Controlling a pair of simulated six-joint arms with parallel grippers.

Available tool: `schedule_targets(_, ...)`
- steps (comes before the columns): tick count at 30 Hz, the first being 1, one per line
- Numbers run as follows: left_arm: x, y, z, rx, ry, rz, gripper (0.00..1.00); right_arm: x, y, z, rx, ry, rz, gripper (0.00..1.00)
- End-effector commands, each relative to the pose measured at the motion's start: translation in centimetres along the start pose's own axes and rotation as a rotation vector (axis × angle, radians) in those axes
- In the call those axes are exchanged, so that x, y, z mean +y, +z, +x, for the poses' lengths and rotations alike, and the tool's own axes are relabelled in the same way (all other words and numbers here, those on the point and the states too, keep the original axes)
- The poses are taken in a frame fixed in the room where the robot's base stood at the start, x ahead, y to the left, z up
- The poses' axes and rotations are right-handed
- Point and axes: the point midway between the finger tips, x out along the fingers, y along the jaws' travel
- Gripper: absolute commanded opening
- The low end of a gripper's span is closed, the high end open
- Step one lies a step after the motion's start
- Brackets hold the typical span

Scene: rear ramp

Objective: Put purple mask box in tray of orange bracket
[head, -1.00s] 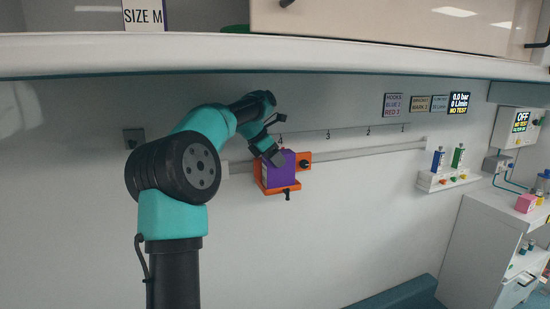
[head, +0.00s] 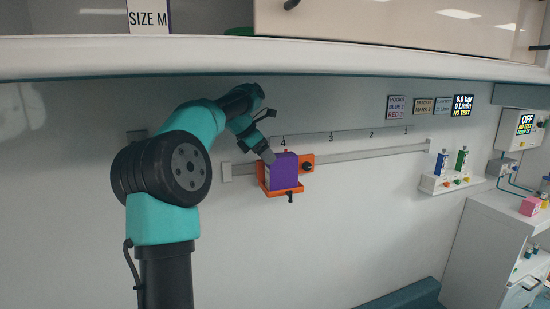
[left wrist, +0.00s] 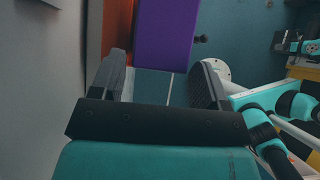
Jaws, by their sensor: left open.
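The purple mask box (head: 284,171) sits upright in the tray of the orange bracket (head: 283,193), which is mounted on the wall rail. My left gripper (head: 267,156) is at the box's upper left in the head view, apart from it or nearly so. In the left wrist view, the purple box (left wrist: 163,32) is beyond the open fingers (left wrist: 160,80), with nothing between them. A strip of the orange bracket (left wrist: 117,25) shows beside the box there. My right gripper is not in the head view; a teal arm at the right of the wrist view shows no clear fingertips.
A small white shelf (head: 450,183) with blue and green bottles is to the right. A white overhead shelf edge (head: 300,55) spans the top. The wall below the bracket is clear.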

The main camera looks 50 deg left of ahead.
Motion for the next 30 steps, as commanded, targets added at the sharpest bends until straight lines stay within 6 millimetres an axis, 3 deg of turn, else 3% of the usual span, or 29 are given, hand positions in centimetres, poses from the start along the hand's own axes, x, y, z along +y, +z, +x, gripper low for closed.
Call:
schedule_targets(9,0.0,-5.1,-3.8,0.001,0.003,-0.002,0.69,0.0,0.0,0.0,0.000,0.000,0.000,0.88)
schedule_targets(15,0.0,-7.1,-5.3,0.001,0.002,-0.002,0.69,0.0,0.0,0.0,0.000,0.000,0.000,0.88)
schedule_targets(30,0.0,-7.6,-5.6,0.000,0.001,0.001,0.69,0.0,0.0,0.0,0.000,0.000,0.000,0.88)
